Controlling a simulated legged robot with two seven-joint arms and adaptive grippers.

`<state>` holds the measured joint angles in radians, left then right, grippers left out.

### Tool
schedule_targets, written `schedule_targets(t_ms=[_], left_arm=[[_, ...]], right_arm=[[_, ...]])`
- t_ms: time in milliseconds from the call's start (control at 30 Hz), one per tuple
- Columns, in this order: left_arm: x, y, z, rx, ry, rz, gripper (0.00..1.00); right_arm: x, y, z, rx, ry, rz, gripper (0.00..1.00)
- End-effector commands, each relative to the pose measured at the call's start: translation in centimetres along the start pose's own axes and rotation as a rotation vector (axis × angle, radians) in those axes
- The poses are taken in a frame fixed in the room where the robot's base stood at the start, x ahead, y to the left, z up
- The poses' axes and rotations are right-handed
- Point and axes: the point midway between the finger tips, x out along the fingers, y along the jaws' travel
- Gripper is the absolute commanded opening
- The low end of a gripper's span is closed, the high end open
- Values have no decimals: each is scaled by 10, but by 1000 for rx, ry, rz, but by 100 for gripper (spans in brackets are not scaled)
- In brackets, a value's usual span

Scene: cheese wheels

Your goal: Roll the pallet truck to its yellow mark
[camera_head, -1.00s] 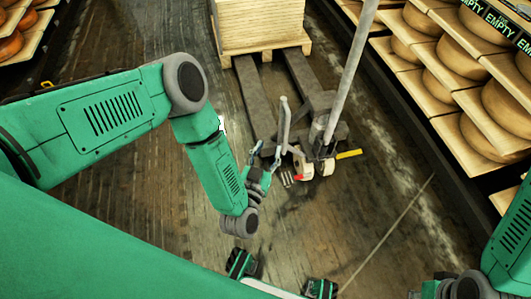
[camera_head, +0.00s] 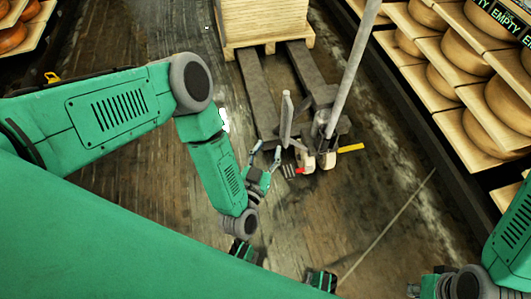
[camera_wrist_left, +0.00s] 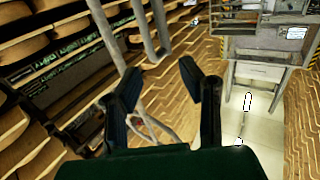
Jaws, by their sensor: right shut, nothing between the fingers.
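The grey pallet truck (camera_head: 325,120) stands on the dark floor with its forks (camera_head: 262,95) under a pallet. Its pole (camera_head: 355,60) rises toward the camera, and a grey upright part (camera_head: 286,120) stands left of it. My left gripper (camera_head: 265,156) is near the upright part; contact is unclear. In the left wrist view its fingers (camera_wrist_left: 163,85) are apart with nothing clearly held. My right gripper (camera_head: 413,290) barely shows at the bottom edge.
A loaded wooden pallet (camera_head: 265,45) stands behind the truck. Racks of cheese wheels (camera_head: 470,85) line the right side, and another shelf (camera_head: 30,40) is at upper left. The floor before the truck is open, crossed by a thin pale line (camera_head: 395,220).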

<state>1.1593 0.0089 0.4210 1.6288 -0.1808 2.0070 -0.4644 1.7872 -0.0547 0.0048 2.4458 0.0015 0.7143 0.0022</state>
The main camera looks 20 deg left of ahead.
Motion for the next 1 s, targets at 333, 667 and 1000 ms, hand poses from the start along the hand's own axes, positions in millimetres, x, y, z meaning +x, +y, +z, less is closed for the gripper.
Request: schedule_targets(t_ms=[333,667,1000], left_arm=[[-22,-1,6,-7,-19,-4,34],[-65,-1,2,0,-5,-3,34],[-74,0,1,2,1,-2,34]], right_arm=[[0,0,0,0,0,0,0],[0,0,0,0,0,0,0],[0,0,0,0,0,0,0]])
